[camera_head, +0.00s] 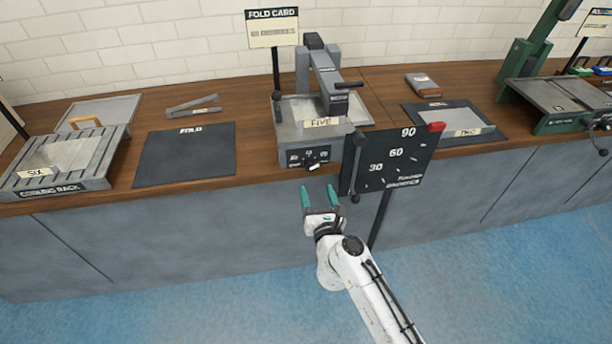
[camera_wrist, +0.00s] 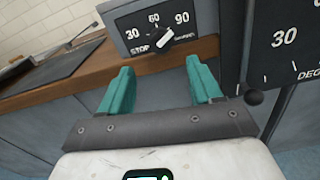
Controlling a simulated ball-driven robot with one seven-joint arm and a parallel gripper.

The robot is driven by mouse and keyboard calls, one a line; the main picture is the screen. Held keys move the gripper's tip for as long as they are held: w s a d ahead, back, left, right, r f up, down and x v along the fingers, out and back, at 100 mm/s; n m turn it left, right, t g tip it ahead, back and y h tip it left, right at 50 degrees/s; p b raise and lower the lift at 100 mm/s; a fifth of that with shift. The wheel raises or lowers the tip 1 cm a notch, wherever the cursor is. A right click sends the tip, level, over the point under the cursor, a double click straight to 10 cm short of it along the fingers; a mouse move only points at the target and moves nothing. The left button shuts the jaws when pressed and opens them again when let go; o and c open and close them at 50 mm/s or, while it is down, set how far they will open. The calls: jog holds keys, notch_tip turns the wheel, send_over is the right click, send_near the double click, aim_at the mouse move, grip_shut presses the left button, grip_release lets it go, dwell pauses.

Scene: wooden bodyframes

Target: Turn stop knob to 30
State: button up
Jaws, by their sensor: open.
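The stop knob (camera_wrist: 165,38) sits on a dark dial plate (camera_wrist: 128,22) marked STOP, 30, 60 and 90. The knob has a white pointer bar that runs from lower left to upper right; which mark it indicates I cannot tell for sure. In the head view the knob (camera_head: 312,167) is on the front of the grey machine labelled FIVE (camera_head: 287,135). My gripper (camera_head: 320,191) is open and empty, in front of and below the knob. In the wrist view its teal fingers (camera_wrist: 162,84) are apart, with the knob beyond them, not touching.
A dark board (camera_head: 398,163) marked 30, 60, 90 stands on a post just right of my gripper. A lever with a black ball (camera_wrist: 254,97) is close to the right finger. The wooden counter edge (camera_head: 240,184) runs behind. A dark FOLD mat (camera_head: 184,155) lies left.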

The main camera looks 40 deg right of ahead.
aim_at(311, 170)
jog(key=x, duration=0.7)
jog(key=shift+w+d, duration=0.25)
jog(key=c, duration=1)
jog(key=shift+c, duration=0.2)
